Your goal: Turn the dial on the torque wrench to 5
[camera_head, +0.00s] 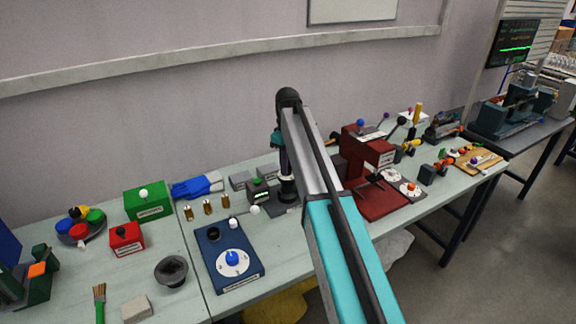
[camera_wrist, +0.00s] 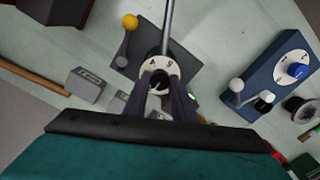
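In the wrist view a round white dial (camera_wrist: 174,68) with dark marks, which look like 4 and 5 at its far rim, has a black knob (camera_wrist: 159,79) at its centre. A metal rod (camera_wrist: 168,28) runs from it to the top edge; this looks like the torque wrench. My gripper (camera_wrist: 159,88) points down at the dial, one dark finger on each side of the knob. Whether the fingers press on the knob is not clear. In the head view my gripper (camera_head: 287,188) is over the table, and my arm hides the dial.
A blue board (camera_head: 230,262) with another dial and blue knob stands nearby; it also shows in the wrist view (camera_wrist: 262,62). A red machine (camera_head: 360,150) stands right of my arm.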

